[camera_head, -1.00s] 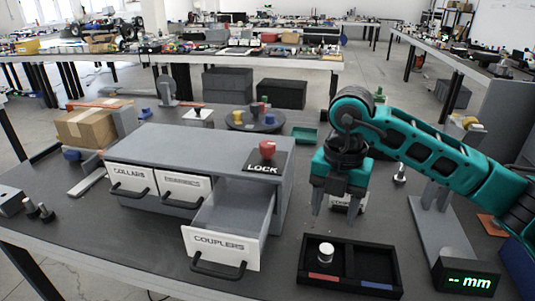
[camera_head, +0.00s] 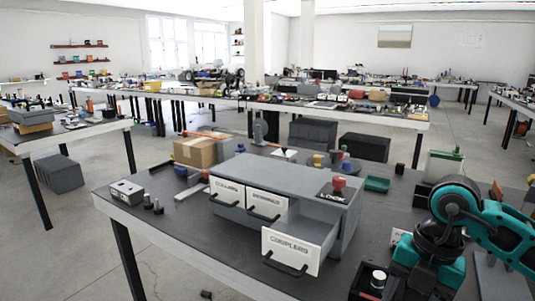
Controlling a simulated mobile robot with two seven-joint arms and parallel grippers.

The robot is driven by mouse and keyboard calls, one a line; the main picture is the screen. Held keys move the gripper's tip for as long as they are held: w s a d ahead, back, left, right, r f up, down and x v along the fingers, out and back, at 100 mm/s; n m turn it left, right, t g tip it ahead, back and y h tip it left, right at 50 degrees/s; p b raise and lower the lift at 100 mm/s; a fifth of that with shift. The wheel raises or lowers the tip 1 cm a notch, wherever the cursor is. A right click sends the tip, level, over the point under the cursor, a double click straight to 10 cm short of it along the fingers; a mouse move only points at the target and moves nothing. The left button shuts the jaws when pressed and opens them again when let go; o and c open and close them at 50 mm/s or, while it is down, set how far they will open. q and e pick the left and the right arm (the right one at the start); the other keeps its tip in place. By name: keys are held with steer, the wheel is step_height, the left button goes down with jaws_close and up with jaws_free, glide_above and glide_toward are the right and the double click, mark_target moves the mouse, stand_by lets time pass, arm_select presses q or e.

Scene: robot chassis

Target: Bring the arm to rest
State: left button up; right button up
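My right arm, teal and black, comes in from the right edge. Its gripper (camera_head: 420,285) points down at the bottom right, beside the black tray (camera_head: 358,291). Its fingertips are cut off or too unclear to tell how far apart they are. A silver-white cylinder (camera_head: 378,279) stands in the tray. My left arm and gripper are not in view.
A grey drawer cabinet (camera_head: 290,180) stands mid-table, its COUPLERS drawer (camera_head: 300,245) pulled out. A red LOCK knob (camera_head: 339,183) sits on top.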

steer(key=s+a+r+y+p, duration=0.1)
steer(key=s+a+r+y, duration=0.1)
steer(key=a+y, duration=0.75)
steer(key=s+a+r+y+p, duration=0.1)
steer(key=s+a+r+y, duration=0.15)
steer(key=a+y, duration=0.7)
steer(key=w+d+f+m+t+h, duration=0.3)
steer(key=m+t+h, duration=0.2)
steer(key=m+t, duration=0.4)
steer(key=w+d+f+m+t+h, duration=0.3)
steer(key=d+f+m+t+h, duration=0.15)
steer(key=m+t, duration=0.5)
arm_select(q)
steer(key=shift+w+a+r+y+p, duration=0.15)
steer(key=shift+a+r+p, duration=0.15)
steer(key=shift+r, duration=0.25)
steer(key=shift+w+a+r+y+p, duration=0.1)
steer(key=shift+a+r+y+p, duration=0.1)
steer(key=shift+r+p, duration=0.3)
arm_select(e)
steer(key=s+d+f+m+g+h, duration=0.3)
steer(key=s+f+h, duration=0.1)
steer(key=f, duration=0.5)
steer(key=s+d+f+m+g+h, duration=0.3)
steer(key=s+f+m+g+h, duration=0.1)
steer(key=s+f, duration=0.3)
step_height(320, 180, down, 2)
steer(key=shift+d+f+h, duration=0.1)
steer(key=shift+d+h, duration=0.1)
steer(key=shift+h, duration=0.45)
